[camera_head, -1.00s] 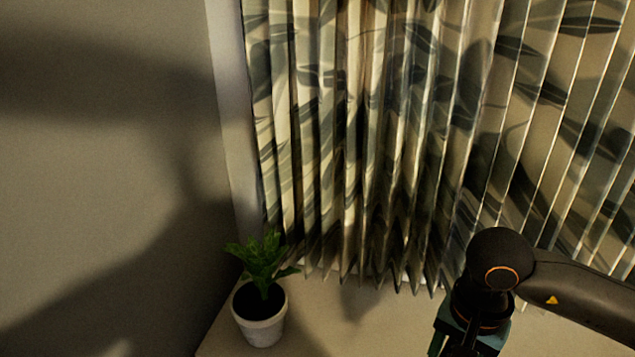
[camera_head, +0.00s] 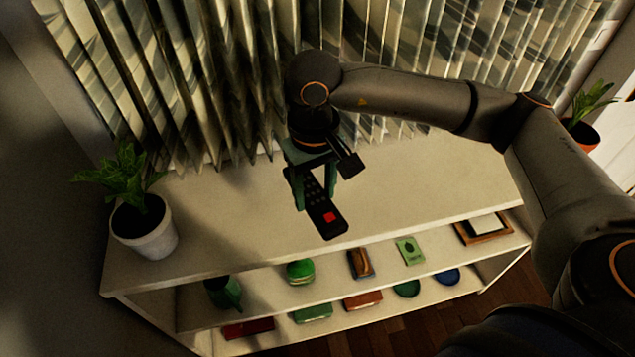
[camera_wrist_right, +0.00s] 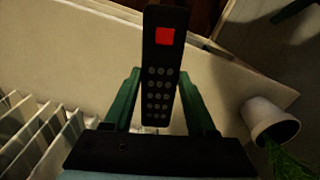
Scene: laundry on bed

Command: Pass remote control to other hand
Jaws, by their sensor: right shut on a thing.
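The black remote control (camera_head: 327,213), with a red button and several grey buttons, is in my right gripper (camera_head: 315,190). The gripper is shut on it, its green fingers on either side, above the shelf top. In the right wrist view the remote (camera_wrist_right: 163,75) stands between the fingers of the right gripper (camera_wrist_right: 162,95), its red-button end pointing away from the gripper. Whether the remote touches the shelf cannot be told. My left gripper is not in view.
A white shelf unit (camera_head: 420,190) stands below the pleated curtain (camera_head: 400,50). Its lower boards hold several small things.

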